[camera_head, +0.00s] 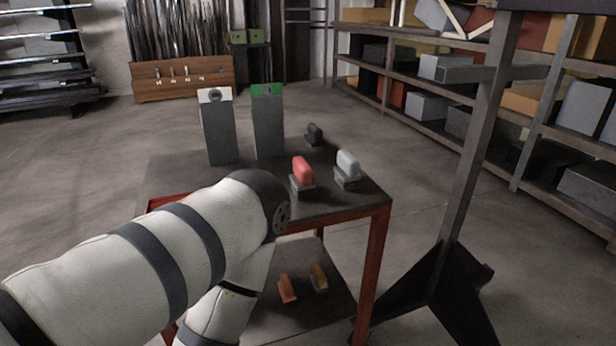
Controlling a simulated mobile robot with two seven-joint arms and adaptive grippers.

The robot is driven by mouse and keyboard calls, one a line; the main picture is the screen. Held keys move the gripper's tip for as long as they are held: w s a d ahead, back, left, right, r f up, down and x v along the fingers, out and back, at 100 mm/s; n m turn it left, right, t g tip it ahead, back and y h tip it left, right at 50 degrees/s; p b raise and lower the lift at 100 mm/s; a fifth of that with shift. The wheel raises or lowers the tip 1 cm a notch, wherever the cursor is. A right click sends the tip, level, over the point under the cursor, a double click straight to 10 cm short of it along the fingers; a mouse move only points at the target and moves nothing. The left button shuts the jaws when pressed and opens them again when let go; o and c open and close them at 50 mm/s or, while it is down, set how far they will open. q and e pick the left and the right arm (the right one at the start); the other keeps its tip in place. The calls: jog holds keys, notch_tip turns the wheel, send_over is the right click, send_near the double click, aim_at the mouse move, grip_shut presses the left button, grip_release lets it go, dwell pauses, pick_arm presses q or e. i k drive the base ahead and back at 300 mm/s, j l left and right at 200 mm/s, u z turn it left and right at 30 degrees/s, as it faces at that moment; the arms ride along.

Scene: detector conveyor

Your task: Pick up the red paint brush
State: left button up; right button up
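A red block-like piece (302,170) stands upright on a small dark base near the front right of the dark tabletop (345,205). I cannot tell whether it is the paint brush. On the lower shelf (258,323) of the same table lies a small orange-red piece (287,289), with a yellowish one (319,278) to its right; either could be a brush, but they are too small to be sure. My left arm comes in from the left, bends over the table's front left and runs down out of the picture. Neither gripper shows.
A grey-white piece (348,163) and a black one (314,134) stand near the red piece. Two tall grey boxes, white-topped (219,135) and green-topped (268,128), stand at the back. A dark metal stand (467,180) rises at right before loaded shelves (430,110).

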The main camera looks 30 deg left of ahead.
aim_at(303, 186)
jog(key=z, duration=1.35)
jog(key=u, duration=2.3)
